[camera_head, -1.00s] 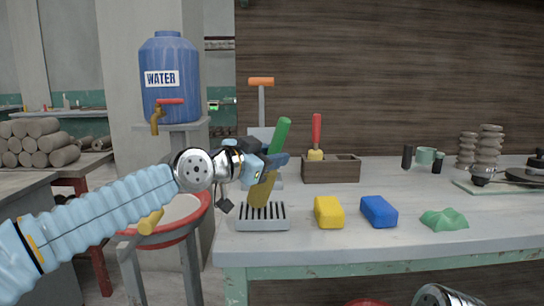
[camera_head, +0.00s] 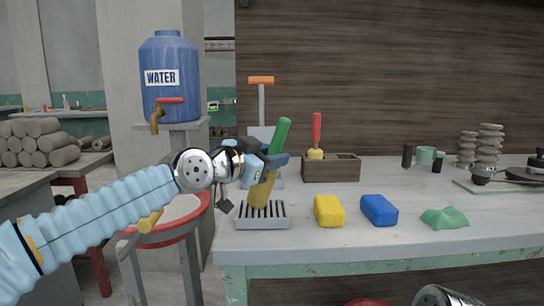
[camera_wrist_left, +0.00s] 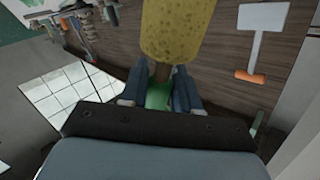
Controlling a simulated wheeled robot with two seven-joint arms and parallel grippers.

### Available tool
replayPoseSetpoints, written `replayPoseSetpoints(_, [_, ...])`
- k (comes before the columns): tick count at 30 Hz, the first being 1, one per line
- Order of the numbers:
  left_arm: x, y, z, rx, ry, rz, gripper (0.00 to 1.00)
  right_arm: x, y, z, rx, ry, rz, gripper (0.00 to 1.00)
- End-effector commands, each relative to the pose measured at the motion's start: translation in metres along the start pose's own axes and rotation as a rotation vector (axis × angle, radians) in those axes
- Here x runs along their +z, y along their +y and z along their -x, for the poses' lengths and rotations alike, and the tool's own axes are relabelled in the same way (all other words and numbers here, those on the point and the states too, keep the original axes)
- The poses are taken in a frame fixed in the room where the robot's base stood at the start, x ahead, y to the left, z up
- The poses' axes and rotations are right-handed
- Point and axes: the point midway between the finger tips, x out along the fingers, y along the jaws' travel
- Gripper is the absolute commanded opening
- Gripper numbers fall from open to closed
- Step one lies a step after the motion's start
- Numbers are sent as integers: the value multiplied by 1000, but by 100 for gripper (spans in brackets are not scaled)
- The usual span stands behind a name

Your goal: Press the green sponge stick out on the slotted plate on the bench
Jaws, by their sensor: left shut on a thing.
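The green sponge stick has a green handle (camera_head: 281,131) and a yellow-brown sponge head (camera_head: 262,193). My left gripper (camera_head: 275,161) is shut on it, with the handle pointing up and tilted right. The sponge head hangs below the jaws over the grey slotted plate (camera_head: 243,223) and overlaps the plate's slots in the head view; contact looks likely but is not certain. In the left wrist view the sponge (camera_wrist_left: 175,30) is large beyond the jaws (camera_wrist_left: 160,92), which close around the stick. My right gripper is not clearly visible; only a metallic arm part shows at the bottom edge.
A yellow block (camera_head: 329,211), a blue block (camera_head: 379,210) and a green lump (camera_head: 444,218) lie right of the plate. Behind stands a wooden box (camera_head: 331,169) with a red-handled tool (camera_head: 317,129). A red-rimmed basin (camera_head: 196,214) is left of the bench.

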Motion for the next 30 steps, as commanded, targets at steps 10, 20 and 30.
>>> replayPoseSetpoints(10, [-25,-9,2,3,-4,1,0,0,-8,21,0,0,0,0])
replayPoseSetpoints(20, [-51,-18,4,2,-2,0,0,0,-14,35,0,0,0,0])
replayPoseSetpoints(30, [-64,-23,6,1,-3,1,0,0,-14,37,0,0,0,0])
